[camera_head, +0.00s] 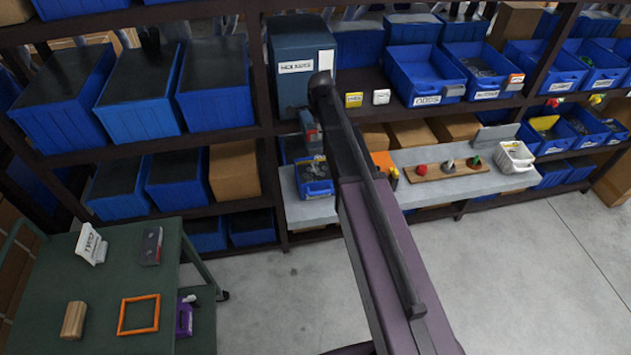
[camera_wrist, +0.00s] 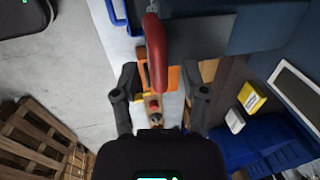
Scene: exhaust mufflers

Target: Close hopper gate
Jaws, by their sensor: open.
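The hopper (camera_head: 290,80) is a dark blue-grey box with a white label, standing on the shelf left of my arm in the head view. Below its front is a red gate handle (camera_head: 310,133), partly hidden by my arm. In the wrist view the red handle (camera_wrist: 156,55) is long and runs between the fingers, and a flat blue-grey plate (camera_wrist: 235,32) extends right behind it. My gripper (camera_wrist: 160,84) is open, one finger on each side of the handle's lower end. I cannot tell whether either finger touches it. In the head view my gripper is hidden behind my arm.
A blue bin (camera_head: 315,187) with parts stands on the grey ledge (camera_head: 400,195) under the hopper. An orange item (camera_head: 382,160) and a wooden board with knobs (camera_head: 430,172) lie to its right. A green cart (camera_head: 75,270) stands at left. The floor (camera_head: 520,280) is clear at right.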

